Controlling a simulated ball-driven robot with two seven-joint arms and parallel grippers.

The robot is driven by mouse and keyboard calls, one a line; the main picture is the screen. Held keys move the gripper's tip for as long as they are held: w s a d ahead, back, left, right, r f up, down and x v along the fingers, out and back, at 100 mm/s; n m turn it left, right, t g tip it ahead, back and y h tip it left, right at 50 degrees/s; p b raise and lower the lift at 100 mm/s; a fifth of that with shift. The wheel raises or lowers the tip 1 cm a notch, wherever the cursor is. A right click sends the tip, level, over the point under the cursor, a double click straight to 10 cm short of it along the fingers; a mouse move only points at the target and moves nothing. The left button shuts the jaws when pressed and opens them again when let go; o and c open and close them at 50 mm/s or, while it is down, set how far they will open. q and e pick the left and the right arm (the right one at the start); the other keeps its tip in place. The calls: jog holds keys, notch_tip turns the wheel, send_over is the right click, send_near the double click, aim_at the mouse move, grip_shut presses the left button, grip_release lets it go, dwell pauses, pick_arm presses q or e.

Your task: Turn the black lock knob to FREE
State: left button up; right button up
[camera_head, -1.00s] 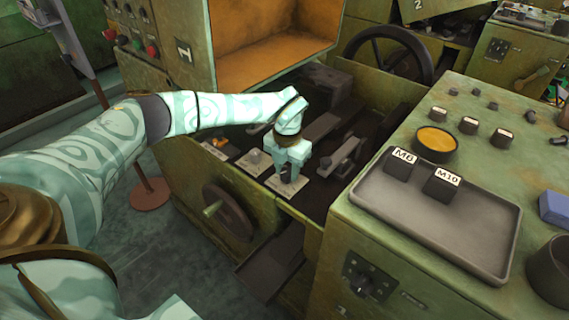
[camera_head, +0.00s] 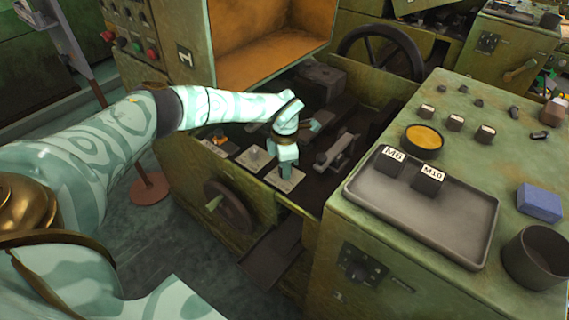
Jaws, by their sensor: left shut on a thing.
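My left gripper (camera_head: 286,170) reaches down into the open bed of the machine marked 1, over the rightmost pale label plate (camera_head: 291,183) of a row. It is shut, with its fingers low at the plate where the black lock knob stands. The knob is hidden behind the fingers, so its pointing cannot be read. The plate's lettering is too small to read. My right gripper is out of view.
Plates with small levers (camera_head: 254,158) sit left of the gripper. A handwheel (camera_head: 229,207) is on the front. At right, a bench carries a grey tray (camera_head: 425,222), M6 and M10 blocks (camera_head: 429,179), a blue block (camera_head: 539,203) and a dark cup (camera_head: 538,257).

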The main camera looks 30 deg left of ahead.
pick_arm(q)
jog(key=shift+m, duration=0.5)
jog(key=o, duration=1)
jog(key=shift+c, duration=0.2)
notch_tip(320, 180, up, 16)
jog(key=p, duration=0.4)
jog(key=shift+r+p, duration=0.2)
jog(key=shift+p, duration=0.15)
